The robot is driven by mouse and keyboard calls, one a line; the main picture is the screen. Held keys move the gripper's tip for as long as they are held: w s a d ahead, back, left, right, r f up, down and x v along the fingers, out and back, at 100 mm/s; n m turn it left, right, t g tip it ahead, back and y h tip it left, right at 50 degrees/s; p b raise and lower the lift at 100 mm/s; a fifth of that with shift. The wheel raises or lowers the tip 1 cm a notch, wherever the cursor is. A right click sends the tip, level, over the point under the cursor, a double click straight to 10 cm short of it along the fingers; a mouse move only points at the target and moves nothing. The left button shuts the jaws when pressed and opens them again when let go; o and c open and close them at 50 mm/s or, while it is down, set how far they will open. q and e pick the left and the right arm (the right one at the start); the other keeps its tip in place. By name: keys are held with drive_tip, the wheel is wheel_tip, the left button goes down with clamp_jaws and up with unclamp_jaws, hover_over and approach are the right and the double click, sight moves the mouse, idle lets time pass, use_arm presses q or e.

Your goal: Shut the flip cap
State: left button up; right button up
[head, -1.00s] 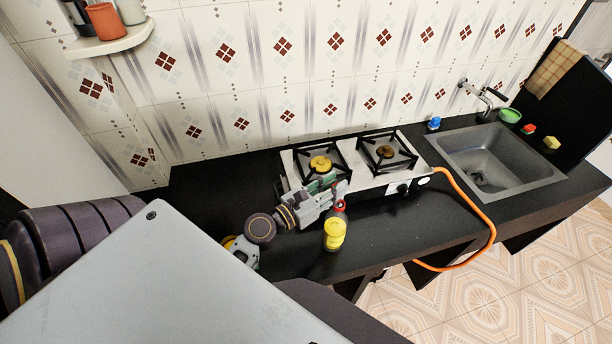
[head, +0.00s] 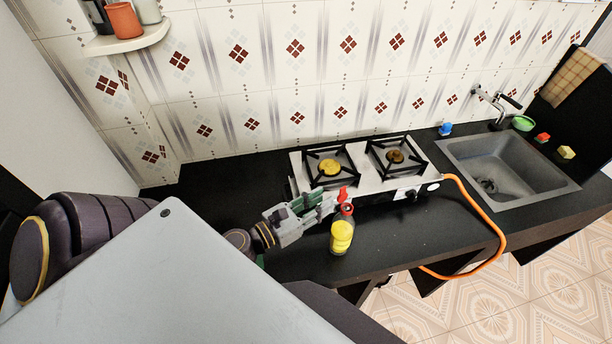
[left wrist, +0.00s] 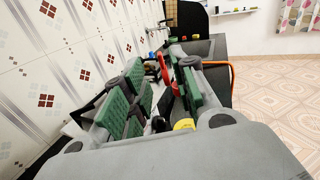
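A bottle with a yellow label (head: 341,237) stands upright on the black counter in the head view. Its red flip cap (head: 344,193) is open, with the lid sticking up above the red neck. My left gripper (head: 326,200) is just left of the cap, fingers pointing right toward it. In the left wrist view, the green-padded fingers (left wrist: 160,92) are apart. The red cap (left wrist: 163,69) shows in the gap between them, and part of the yellow label (left wrist: 184,124) shows below. I cannot tell whether a finger touches the lid. My right gripper is not in view.
A two-burner stove (head: 365,170) stands close behind the bottle. An orange hose (head: 499,226) runs from it over the counter's front edge. A sink (head: 508,165) is at the right. The counter right of the bottle is clear.

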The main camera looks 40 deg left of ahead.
use_arm(q)
drive_tip(key=shift+v, duration=1.95)
